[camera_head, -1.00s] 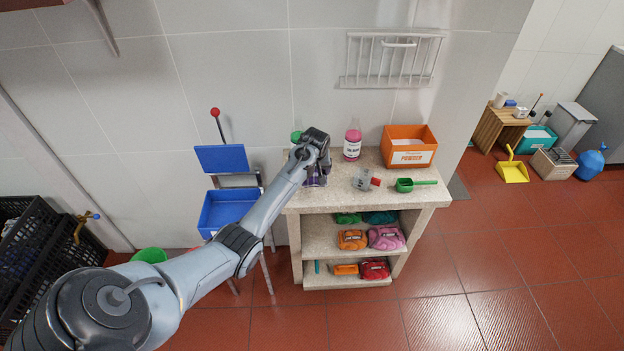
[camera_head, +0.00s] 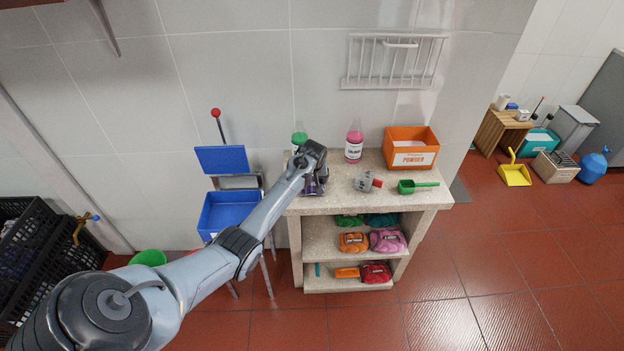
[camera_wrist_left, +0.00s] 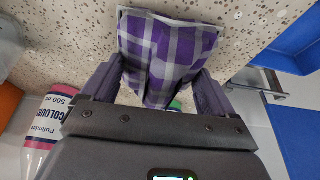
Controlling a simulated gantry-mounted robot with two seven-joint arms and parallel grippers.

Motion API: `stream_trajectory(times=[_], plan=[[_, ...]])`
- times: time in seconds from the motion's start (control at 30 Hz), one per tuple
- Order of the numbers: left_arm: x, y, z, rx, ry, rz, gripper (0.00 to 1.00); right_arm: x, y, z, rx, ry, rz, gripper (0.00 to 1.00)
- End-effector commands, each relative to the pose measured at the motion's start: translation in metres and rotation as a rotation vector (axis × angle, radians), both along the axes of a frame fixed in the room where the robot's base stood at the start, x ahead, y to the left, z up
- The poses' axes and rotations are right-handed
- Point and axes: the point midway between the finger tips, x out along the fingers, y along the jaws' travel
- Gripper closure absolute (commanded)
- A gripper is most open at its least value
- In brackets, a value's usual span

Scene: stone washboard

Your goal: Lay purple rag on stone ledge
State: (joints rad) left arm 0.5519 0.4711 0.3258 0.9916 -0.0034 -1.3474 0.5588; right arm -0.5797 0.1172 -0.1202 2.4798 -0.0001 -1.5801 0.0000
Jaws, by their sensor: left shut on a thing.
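The purple checked rag (camera_wrist_left: 165,48) is held between the fingers of my left gripper (camera_wrist_left: 158,85) in the left wrist view, its free end spread out toward the speckled stone ledge (camera_wrist_left: 62,42). In the head view my left gripper (camera_head: 313,183) is over the left end of the stone ledge (camera_head: 345,203), with a little of the purple rag showing beside it. The wrist hides most of the rag there. I cannot tell whether the rag touches the stone. My right gripper is not in view.
On the ledge stand a green-capped bottle (camera_head: 299,139), a pink bottle (camera_head: 354,146), an orange powder box (camera_head: 411,150), a clear cup (camera_head: 364,181) and a green scoop (camera_head: 412,186). Blue trays (camera_head: 226,211) stand left of the ledge. Folded cloths (camera_head: 387,240) lie on the shelf below.

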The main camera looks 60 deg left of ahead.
Motion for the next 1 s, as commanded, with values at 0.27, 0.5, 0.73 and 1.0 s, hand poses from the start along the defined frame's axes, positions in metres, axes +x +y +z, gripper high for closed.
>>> stream_trajectory(times=[0.27,0.5,0.73,1.0], plan=[[0.000,0.000,-0.003,0.000,0.000,0.000,0.00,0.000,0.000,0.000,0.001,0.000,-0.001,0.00],[0.000,0.000,0.002,0.000,0.000,0.000,0.00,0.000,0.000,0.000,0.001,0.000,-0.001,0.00],[-0.005,-0.010,0.030,0.001,-0.001,-0.001,0.00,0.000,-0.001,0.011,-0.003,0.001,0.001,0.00],[-0.014,-0.025,0.076,0.001,-0.002,0.000,0.00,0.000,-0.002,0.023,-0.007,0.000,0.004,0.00]])
